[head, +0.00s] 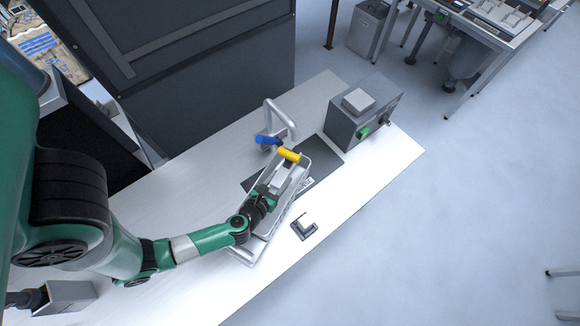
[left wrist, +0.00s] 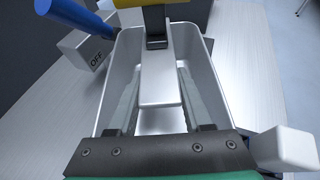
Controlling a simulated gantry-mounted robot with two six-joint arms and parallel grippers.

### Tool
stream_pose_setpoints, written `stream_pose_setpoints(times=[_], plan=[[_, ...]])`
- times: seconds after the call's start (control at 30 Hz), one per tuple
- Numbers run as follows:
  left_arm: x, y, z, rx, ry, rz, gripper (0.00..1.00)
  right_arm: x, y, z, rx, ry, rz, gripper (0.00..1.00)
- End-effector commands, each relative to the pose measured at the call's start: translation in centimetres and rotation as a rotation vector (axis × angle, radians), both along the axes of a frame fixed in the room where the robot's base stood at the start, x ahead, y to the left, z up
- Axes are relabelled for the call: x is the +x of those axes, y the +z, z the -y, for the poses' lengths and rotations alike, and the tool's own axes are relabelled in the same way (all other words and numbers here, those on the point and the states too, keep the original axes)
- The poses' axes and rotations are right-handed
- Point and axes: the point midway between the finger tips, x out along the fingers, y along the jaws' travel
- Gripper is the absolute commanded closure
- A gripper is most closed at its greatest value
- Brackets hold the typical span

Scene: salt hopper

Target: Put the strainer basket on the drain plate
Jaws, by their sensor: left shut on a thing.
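A long grey metal basket (head: 297,188), which I take for the strainer basket, is on the white bench in the head view. Its open trough also shows in the left wrist view (left wrist: 207,72). My left gripper (head: 272,190) reaches into it, shut, its two fingers (left wrist: 157,103) on either side of a flat metal piece (left wrist: 160,78) below a yellow handle (head: 289,155). I cannot tell how that piece joins the basket. A dark flat plate (head: 326,160) lies partly hidden behind the basket; I cannot tell if it is the drain plate. My right gripper is not in view.
A blue lever (head: 268,140) with a box marked OFF (left wrist: 92,60) stands close beside the basket, near a bent metal pipe (head: 281,116). A grey control box (head: 363,115) is at the bench's far end. A small switch (head: 304,226) sits near the front edge.

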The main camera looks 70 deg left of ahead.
Motion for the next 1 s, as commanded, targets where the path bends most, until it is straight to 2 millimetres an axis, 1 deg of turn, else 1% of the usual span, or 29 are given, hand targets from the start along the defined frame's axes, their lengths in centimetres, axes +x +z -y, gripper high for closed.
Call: stream_pose_setpoints(times=[0.03,0.1,0.2,0.27,0.43,0.53,0.6,0.7,1.0], plan=[[1.2,0.6,-1.3,0.001,0.012,0.008,1.0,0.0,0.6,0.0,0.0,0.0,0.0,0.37],[2.5,0.5,-2.4,-0.001,0.007,0.006,1.0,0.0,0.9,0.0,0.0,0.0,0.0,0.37],[3.8,0.3,-3.4,0.001,0.003,0.004,1.0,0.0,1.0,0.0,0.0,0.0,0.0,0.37],[4.3,0.3,-3.7,0.0,0.002,0.005,1.0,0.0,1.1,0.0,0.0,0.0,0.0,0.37],[4.5,0.1,-3.9,0.0,-0.001,0.002,1.0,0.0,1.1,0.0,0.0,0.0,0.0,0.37],[5.2,0.1,-4.6,0.001,0.001,0.005,1.0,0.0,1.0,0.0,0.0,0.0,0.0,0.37],[5.1,-2.1,-4.4,0.0,-0.001,0.002,1.0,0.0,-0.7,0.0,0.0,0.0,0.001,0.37],[5.1,-3.6,-4.4,-0.001,-0.001,0.002,1.0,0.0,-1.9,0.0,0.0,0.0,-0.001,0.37],[5.0,-3.5,-4.4,-0.001,-0.001,0.003,1.0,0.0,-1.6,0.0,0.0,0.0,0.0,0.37]])
